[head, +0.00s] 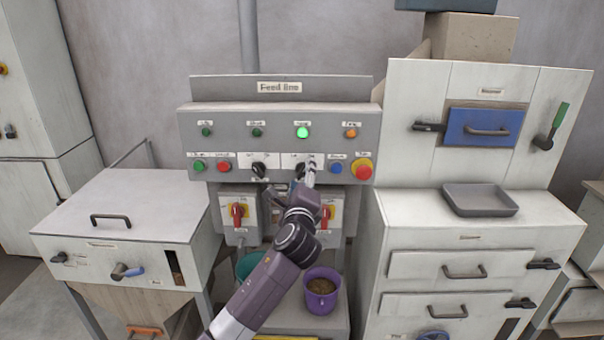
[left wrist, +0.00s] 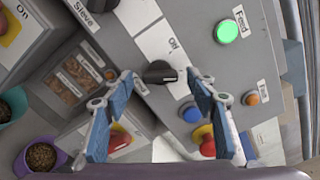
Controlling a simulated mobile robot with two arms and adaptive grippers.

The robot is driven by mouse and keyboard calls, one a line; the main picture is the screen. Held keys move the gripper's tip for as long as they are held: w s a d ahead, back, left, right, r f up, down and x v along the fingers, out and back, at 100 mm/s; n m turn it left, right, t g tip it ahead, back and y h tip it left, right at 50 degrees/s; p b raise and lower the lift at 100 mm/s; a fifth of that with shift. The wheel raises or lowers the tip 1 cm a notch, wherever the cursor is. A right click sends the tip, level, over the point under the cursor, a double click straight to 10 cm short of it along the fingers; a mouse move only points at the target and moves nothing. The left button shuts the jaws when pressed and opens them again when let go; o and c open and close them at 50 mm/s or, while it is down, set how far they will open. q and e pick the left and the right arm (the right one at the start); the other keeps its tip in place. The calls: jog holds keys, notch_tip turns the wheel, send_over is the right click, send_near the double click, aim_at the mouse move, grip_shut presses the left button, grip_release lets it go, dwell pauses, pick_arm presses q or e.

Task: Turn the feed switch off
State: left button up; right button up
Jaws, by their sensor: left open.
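The feed switch is a black rotary knob (left wrist: 160,72) on a white plate, seen in the left wrist view with an "Off" label above it. The green Feed lamp (left wrist: 227,31) is lit; it also glows in the head view (head: 303,132). My left gripper (head: 305,178) is open at the panel front, covering much of the feed switch in the head view. In the left wrist view its two blue-padded fingers stand on either side of the knob, with visible gaps. I cannot tell how deep the knob sits between them. My right gripper is not in view.
Another black knob (head: 259,170) is left of my gripper. A blue button (head: 336,168) and a red emergency button (head: 361,169) are close on the right. Red-handled switches (head: 238,214) hang below. A purple bucket of pellets (head: 321,290) stands under the panel.

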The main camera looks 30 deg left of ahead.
pick_arm(q)
jog(key=shift+w+a, duration=0.25)
jog(key=shift+w, duration=0.15)
jog(key=c, duration=1.2)
jog(key=shift+o, duration=0.2)
jog(key=shift+n, duration=0.3)
jog(key=n+b, duration=0.1)
jog(key=n, duration=0.4)
jog(key=shift+f+n, duration=0.1)
jog(key=shift+n, duration=0.3)
jog(key=n+b, duration=0.1)
jog(key=n, duration=0.4)
jog(key=shift+n, duration=0.4)
